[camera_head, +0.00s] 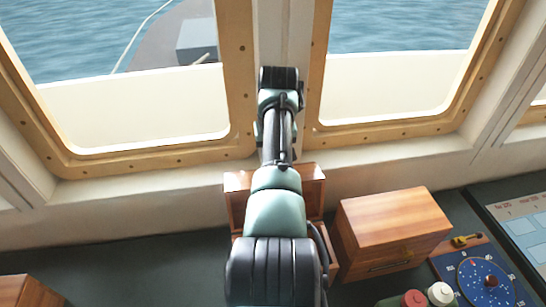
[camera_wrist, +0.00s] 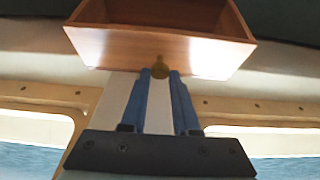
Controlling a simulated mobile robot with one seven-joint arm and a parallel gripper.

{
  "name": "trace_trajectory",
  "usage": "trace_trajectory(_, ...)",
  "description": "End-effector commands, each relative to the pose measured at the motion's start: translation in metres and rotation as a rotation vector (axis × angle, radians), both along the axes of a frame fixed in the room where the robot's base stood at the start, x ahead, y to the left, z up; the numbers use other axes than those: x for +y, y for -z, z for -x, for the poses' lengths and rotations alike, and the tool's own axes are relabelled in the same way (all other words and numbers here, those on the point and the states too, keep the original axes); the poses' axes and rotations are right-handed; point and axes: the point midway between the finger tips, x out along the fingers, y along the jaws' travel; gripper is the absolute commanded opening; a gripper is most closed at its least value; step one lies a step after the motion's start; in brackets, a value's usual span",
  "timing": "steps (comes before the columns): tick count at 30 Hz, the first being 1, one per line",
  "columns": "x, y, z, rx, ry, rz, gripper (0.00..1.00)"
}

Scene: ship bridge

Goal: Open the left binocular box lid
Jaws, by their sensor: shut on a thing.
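The left binocular box (camera_head: 330,262) is polished brown wood and stands mostly hidden behind my arm in the head view. Its lid (camera_head: 238,198) shows above the box on both sides of the arm, tilted up and open. In the wrist view the hollow wooden lid (camera_wrist: 120,48) fills the top, with a small brass latch piece (camera_wrist: 160,62) at its edge. My gripper (camera_wrist: 161,74) has its blue fingertips closed around this brass piece. The head view does not show the gripper, as my arm covers it.
A second wooden box (camera_head: 395,222), shut, stands close on the right. Beyond it are a blue dial panel (camera_head: 484,283), a brass lever (camera_head: 466,240) and red and white knobs (camera_head: 440,293). Window frames (camera_head: 240,75) rise behind.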

Motion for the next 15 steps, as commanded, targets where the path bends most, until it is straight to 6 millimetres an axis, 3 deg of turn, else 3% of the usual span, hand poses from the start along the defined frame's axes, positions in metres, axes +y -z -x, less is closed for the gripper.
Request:
trace_trajectory(9,0.0033,0.0023,-0.0032,-0.016,-0.003,-0.006,0.00)
trace_trajectory(10,0.0034,0.0023,-0.0030,-0.016,-0.003,-0.006,0.33)
trace_trajectory(15,0.0026,0.0017,-0.0028,-0.014,-0.003,-0.004,0.61)
